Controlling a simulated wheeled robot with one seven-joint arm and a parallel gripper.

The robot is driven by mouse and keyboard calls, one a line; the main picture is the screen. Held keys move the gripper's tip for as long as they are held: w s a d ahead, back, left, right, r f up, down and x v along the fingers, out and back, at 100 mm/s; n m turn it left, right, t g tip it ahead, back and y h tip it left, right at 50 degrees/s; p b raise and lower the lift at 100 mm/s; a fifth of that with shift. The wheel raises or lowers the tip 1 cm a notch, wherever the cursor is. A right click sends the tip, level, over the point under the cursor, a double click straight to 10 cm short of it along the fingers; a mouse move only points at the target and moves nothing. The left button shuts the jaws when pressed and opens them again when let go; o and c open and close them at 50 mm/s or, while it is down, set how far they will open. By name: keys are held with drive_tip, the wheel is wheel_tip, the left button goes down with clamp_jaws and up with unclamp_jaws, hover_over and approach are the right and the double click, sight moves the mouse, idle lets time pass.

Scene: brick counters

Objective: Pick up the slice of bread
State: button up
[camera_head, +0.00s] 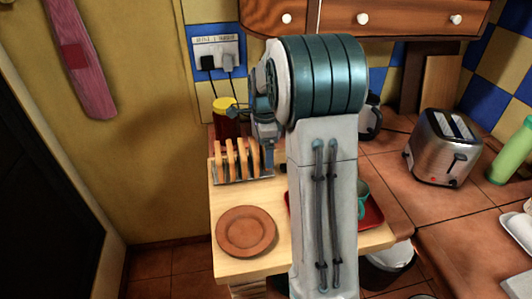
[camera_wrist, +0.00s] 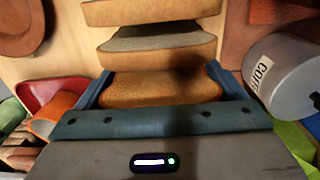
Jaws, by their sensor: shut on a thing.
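Several slices of bread (camera_head: 242,158) stand upright in a row in a rack (camera_head: 240,181) on the light wooden counter. In the wrist view, the nearest slice of bread (camera_wrist: 165,90) lies between my gripper's (camera_wrist: 164,84) two blue fingers, one at each side edge. My gripper is shut on this slice, at the right end of the row. Two more slices (camera_wrist: 158,47) show beyond it, apart from the fingers. In the head view, my gripper (camera_head: 268,158) is at the rack's right end, its fingertips partly hidden by my arm.
A brown plate (camera_head: 246,231) lies in front of the rack. A red tray (camera_head: 373,213) with a teal cup (camera_head: 363,203) is right of my arm. A grey coffee canister (camera_wrist: 287,78) stands close to my gripper. A toaster (camera_head: 442,148) stands farther right.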

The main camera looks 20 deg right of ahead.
drive_tip(key=shift+r, duration=0.95)
drive_tip(key=s+d+r, duration=0.7)
drive_tip(key=s, duration=0.2)
drive_tip(key=s+d+r+m+p, duration=0.1)
drive_tip(key=d+r+m+p, duration=0.45)
drive_tip(key=d, duration=1.15)
drive_tip(key=s+d+r+p, duration=0.2)
drive_tip(key=d+p, duration=0.6)
drive_tip(key=d, duration=0.9)
drive_tip(key=s+d+f+p, duration=0.2)
drive_tip(key=s+d+p, duration=0.3)
drive_tip(key=d, duration=0.5)
drive_tip(key=shift+n, duration=0.25)
drive_tip(key=f+b, duration=0.2)
drive_tip(key=b, duration=0.1)
drive_tip(key=f+b, duration=0.2)
drive_tip(key=b, duration=0.2)
drive_tip(key=shift+s+d+f, duration=0.15)
drive_tip(key=shift+d+f, duration=0.05)
drive_tip(key=shift+f, duration=0.15)
drive_tip(key=shift+r, duration=0.2)
drive_tip(key=shift+f+p, duration=0.2)
drive_tip(key=shift+p, duration=0.3)
